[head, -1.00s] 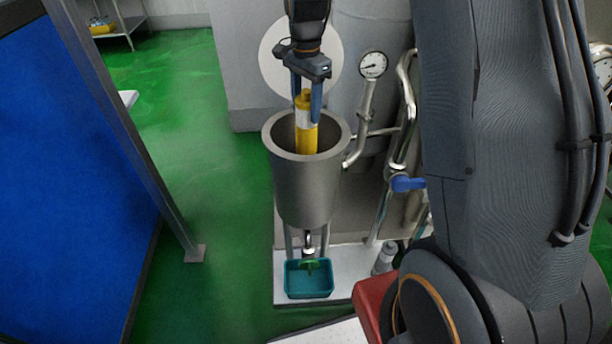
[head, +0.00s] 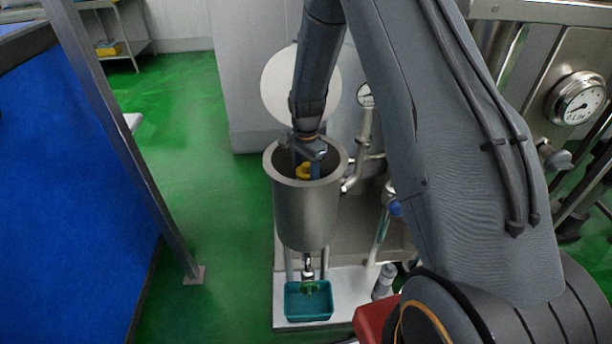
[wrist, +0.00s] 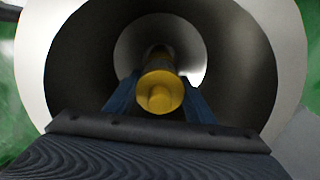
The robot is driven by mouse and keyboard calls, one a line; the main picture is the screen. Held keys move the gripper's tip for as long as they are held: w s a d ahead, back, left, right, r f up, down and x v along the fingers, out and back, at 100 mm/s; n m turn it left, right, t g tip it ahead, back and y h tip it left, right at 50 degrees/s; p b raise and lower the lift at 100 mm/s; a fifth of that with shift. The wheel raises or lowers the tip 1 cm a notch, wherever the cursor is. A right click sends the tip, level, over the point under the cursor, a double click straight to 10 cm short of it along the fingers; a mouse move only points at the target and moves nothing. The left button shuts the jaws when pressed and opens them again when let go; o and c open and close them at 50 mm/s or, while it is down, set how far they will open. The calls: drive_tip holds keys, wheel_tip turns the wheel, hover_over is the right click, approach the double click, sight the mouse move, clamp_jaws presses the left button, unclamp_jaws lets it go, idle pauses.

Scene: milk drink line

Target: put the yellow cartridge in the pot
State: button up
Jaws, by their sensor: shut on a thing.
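My gripper (head: 308,170) reaches down into the pot and is shut on the cartridge. In the wrist view the cartridge (wrist: 160,92) sits end-on between my two blue fingers (wrist: 160,98), with the pot's round wall (wrist: 235,75) around them. The cartridge's lower end is hidden, so I cannot tell whether it touches the pot's bottom.
A teal tray (head: 309,314) stands on the white base under the pot's outlet. A pipe with a gauge (head: 366,96) rises close to the pot's right. A metal post (head: 135,170) and blue panel (head: 70,190) stand at left. Green floor between is clear.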

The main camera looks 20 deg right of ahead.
drive_tip(key=shift+f, duration=0.25)
drive_tip(key=o, duration=1.3)
drive_tip(key=shift+r, duration=0.1)
wheel_tip(320, 180, up, 12)
drive_tip(key=shift+f+b, duration=0.1)
drive_tip(key=shift+b, duration=0.9)
drive_tip(key=s+r+n, duration=0.2)
drive_tip(key=s+n, duration=0.4)
drive_tip(key=s, duration=0.7)
drive_tip(key=s+r+n, duration=0.3)
drive_tip(key=s+n, duration=0.4)
drive_tip(key=s, duration=0.7)
drive_tip(key=shift+r, duration=0.25)
drive_tip(key=shift+a, duration=0.1)
